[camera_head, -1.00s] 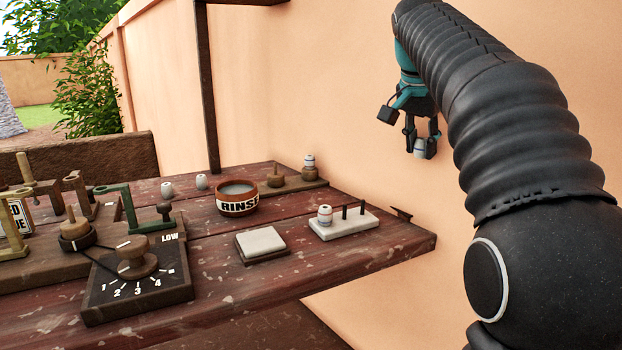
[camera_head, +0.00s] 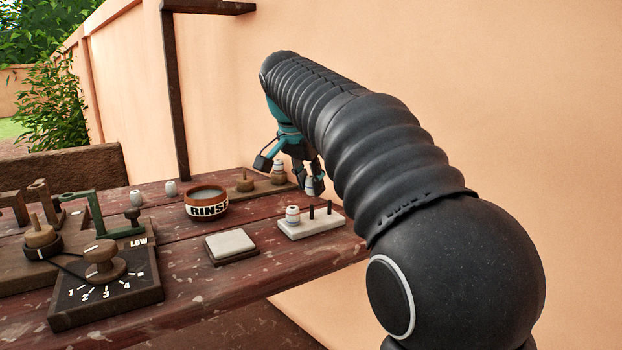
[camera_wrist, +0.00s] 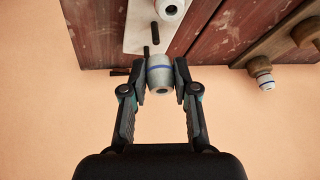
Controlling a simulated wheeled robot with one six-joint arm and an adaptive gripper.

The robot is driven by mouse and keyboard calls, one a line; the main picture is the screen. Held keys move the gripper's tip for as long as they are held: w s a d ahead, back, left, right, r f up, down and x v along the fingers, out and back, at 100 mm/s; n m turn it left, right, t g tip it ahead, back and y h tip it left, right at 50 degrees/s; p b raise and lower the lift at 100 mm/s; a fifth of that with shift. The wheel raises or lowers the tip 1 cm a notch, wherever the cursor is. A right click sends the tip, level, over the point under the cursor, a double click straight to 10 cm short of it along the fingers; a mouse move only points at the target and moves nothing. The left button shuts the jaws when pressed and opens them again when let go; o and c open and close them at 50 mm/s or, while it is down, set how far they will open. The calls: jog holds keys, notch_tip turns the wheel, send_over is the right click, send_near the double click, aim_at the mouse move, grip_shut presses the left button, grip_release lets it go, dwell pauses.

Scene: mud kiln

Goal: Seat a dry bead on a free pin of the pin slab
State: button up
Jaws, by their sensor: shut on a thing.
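The pin slab (camera_head: 300,229) is a pale block on the table's right side with a striped bead (camera_head: 292,215) on its left pin. Its middle pin (camera_head: 311,212) and right pin (camera_head: 329,207) are bare. My gripper (camera_head: 314,185) is shut on a white bead with a blue band, the held bead (camera_head: 309,185), above and behind the slab near the table's right edge. In the wrist view the held bead (camera_wrist: 160,73) sits between both fingertips, its hole visible. The slab (camera_wrist: 136,32) shows just beyond it, with two dark pins. The held bead overlaps the nearer pin's surroundings; the height gap cannot be told.
The rinse bowl (camera_head: 206,203), a pale square pad (camera_head: 229,244) and a wooden stand (camera_head: 247,185) with a banded bead (camera_head: 278,166) are nearby. Two plain beads, one of them a left bead (camera_head: 136,198), stand left of the bowl. A dial box (camera_head: 108,290) is front left.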

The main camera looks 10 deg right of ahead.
aim_at(311, 208)
jog(key=shift+f+b, duration=0.55)
jog(key=shift+f, duration=0.35)
jog(key=shift+r+p, duration=0.1)
jog(key=shift+p, duration=0.3)
jog(key=shift+f, duration=0.3)
dwell(0.8)
jog(key=shift+f+b, duration=0.75)
jog(key=shift+f, duration=0.95)
dwell(2.0)
jog(key=o, duration=0.9)
jog(key=shift+o, duration=0.2)
